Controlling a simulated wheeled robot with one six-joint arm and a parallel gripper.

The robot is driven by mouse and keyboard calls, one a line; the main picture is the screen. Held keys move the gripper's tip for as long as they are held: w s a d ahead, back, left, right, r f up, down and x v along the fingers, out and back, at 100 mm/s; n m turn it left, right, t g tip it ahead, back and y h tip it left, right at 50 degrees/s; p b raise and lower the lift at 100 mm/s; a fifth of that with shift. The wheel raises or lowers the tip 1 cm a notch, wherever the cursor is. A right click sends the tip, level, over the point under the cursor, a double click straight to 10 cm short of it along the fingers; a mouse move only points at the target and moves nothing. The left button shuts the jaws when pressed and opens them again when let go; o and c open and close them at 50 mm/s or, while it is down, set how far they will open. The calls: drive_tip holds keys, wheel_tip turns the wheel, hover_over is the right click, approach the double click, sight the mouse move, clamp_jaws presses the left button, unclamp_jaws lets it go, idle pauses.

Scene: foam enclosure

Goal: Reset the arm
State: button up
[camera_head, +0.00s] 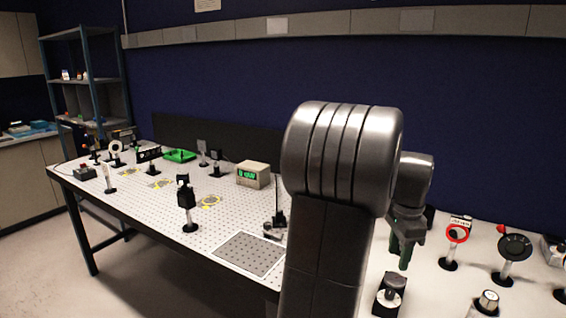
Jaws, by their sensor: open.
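My arm stands large in the right half of the head view, with a silver joint on top of a dark upright link. My gripper (403,262) shows just right of that link and points down above the optical table (327,268). Its jaws are open, with dark fingers partly hard to make out. A short dark post with a round top (392,290) stands below the fingertips in the picture. I cannot tell whether they touch. My arm hides the middle right of the table.
A red-ringed mount (457,233), a black disc mount (514,246) and a silver-topped knob (488,300) stand at the right. A power meter (253,175), a black post (187,203), a green tray (180,155) and a grey pad (248,254) are left of my arm.

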sight(391, 292)
wheel_tip(391, 292, down, 12)
drive_tip(key=shift+r+p, duration=0.25)
drive_tip(key=shift+p, duration=0.05)
drive_tip(key=n, duration=0.5)
drive_tip(key=shift+r+n, duration=0.1)
drive_tip(key=shift+n, duration=0.2)
drive_tip(key=n, duration=1)
drive_tip(key=shift+n, duration=0.3)
drive_tip(key=n, duration=0.5)
drive_tip(key=shift+n, duration=0.3)
drive_tip(key=shift+s, duration=0.1)
